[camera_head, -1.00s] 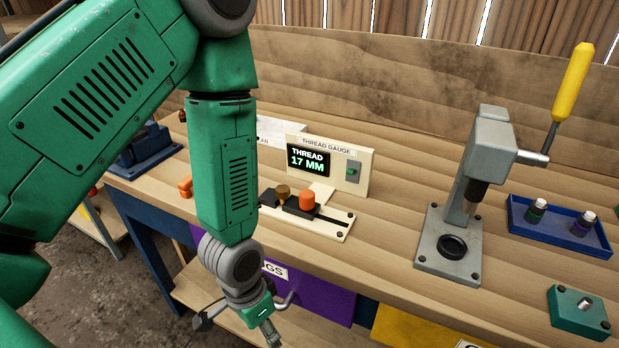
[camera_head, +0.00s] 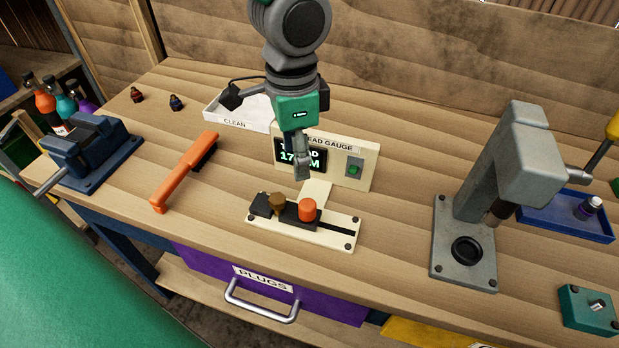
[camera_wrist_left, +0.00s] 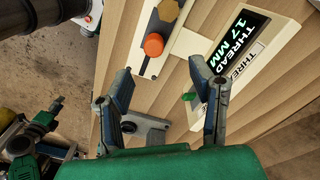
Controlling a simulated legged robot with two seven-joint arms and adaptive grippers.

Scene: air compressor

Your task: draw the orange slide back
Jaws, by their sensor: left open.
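The orange slide knob (camera_head: 307,209) stands upright on the cream base (camera_head: 330,239) of the thread gauge, beside a brass piece (camera_head: 277,203) on a black block. The orange knob also shows in the left wrist view (camera_wrist_left: 154,44), with the brass piece (camera_wrist_left: 168,10) above it. My left gripper (camera_head: 302,168) hangs above and behind the knob, in front of the gauge display (camera_head: 298,154), and partly covers its text. In the left wrist view its two fingers (camera_wrist_left: 163,88) are apart with nothing between them; the knob is beyond the fingertips.
An orange-handled brush (camera_head: 182,175) lies left of the gauge, near a blue vise (camera_head: 92,152). A white tray marked CLEAN (camera_head: 238,123) is behind. A grey press (camera_head: 500,165) stands to the right. Bare bench lies between gauge and press.

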